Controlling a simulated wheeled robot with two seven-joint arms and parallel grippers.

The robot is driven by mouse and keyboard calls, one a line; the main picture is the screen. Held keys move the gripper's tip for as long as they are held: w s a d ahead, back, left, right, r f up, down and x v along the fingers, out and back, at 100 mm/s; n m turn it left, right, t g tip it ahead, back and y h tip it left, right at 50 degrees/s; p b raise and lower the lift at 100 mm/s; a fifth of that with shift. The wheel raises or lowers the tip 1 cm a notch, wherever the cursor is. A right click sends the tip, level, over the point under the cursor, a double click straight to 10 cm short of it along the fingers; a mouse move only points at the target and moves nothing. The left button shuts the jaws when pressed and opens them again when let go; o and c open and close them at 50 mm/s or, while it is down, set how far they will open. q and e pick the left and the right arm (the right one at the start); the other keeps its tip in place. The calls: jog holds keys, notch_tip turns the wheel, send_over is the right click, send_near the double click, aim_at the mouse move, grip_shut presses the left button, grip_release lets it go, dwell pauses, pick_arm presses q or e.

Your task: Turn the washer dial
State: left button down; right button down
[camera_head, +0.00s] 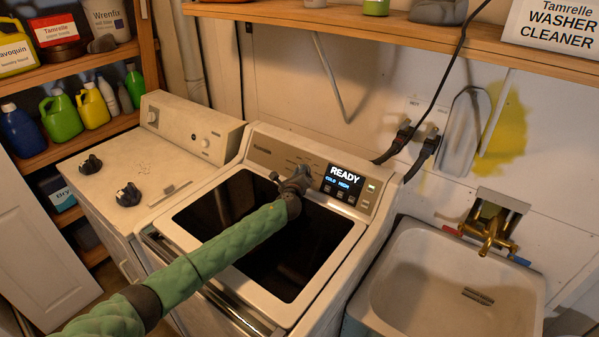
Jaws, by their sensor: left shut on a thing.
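The washer (318,289) stands in the middle, a white top-loader with a dark glass lid (255,240). Its back panel (268,151) carries a lit display (344,178) reading "READY" and "COLD HIGH", with buttons below it. My left arm, in a green sleeve, reaches from the lower left across the lid. My left gripper (297,179) is at the panel, just left of the display, shut on the washer dial. The dial is mostly hidden behind the gripper, so its setting cannot be read. My right gripper is not in view.
A second white machine (110,180) with two loose black knobs on top stands left. A utility sink (450,285) with a brass faucet (490,235) stands right. A wooden shelf (400,28) overhangs the washer. Bottles fill shelves at the far left.

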pick_arm(q)
jog(key=n+g+y+p, duration=0.1)
jog(key=n+y, duration=0.1)
jog(key=n, duration=0.2)
jog(key=shift+d+y, duration=0.1)
jog(key=shift+y, duration=0.2)
jog(key=shift+n+g+y, duration=0.8)
jog(key=shift+n+g, duration=0.1)
jog(key=shift+n, duration=1)
jog(key=c, duration=1.4)
grip_release()
jog(key=shift+r, duration=0.1)
